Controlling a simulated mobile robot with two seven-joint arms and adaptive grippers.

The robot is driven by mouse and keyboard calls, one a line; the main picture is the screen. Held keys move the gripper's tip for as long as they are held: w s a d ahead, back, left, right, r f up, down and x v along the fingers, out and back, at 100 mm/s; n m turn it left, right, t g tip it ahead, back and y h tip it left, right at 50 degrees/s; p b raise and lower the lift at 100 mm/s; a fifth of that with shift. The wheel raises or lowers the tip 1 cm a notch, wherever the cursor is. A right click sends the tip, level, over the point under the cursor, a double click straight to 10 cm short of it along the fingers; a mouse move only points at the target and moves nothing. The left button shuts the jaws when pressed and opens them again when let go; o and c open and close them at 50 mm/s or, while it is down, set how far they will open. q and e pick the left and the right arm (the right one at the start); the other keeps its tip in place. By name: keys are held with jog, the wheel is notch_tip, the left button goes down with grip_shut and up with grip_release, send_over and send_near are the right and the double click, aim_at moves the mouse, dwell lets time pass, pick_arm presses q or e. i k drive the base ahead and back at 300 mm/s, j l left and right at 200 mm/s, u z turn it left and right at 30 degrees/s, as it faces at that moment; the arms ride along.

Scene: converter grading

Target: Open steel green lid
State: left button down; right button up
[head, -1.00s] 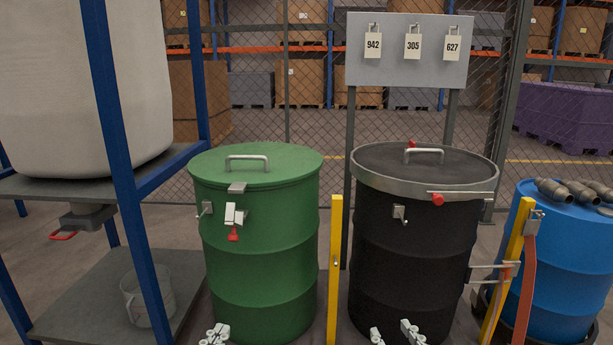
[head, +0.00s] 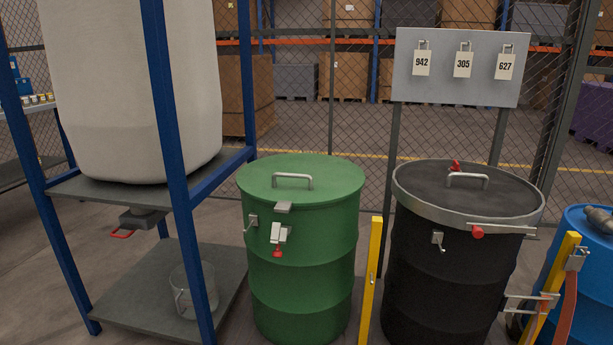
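The green steel drum (head: 303,270) stands upright in the middle of the head view. Its green lid (head: 335,176) lies flat on top, with a silver bar handle (head: 292,176). At the front rim is a grey hinge or hasp piece (head: 283,207). Below it a white latch part (head: 279,233) carries a red tab (head: 278,253). A small grey bracket (head: 252,222) sits to the left of it. Neither of my grippers shows in the view now.
A black drum (head: 440,285) with a banded lid stands right of the green one, a yellow post (head: 371,275) between them. A blue drum (head: 560,250) is at far right. A blue-framed rack (head: 178,120) with a white bulk bag (head: 110,90) stands left. A tag board (head: 440,90) is behind.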

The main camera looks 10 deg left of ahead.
aim_at(285, 181)
jog(key=j+z, duration=0.4)
jog(key=j, duration=0.15)
jog(key=k+j+z, duration=0.1)
jog(key=j+z, duration=0.25)
jog(key=j, duration=0.15)
jog(key=k+j+z, duration=0.15)
jog(key=j+z, duration=0.25)
jog(key=j, duration=0.15)
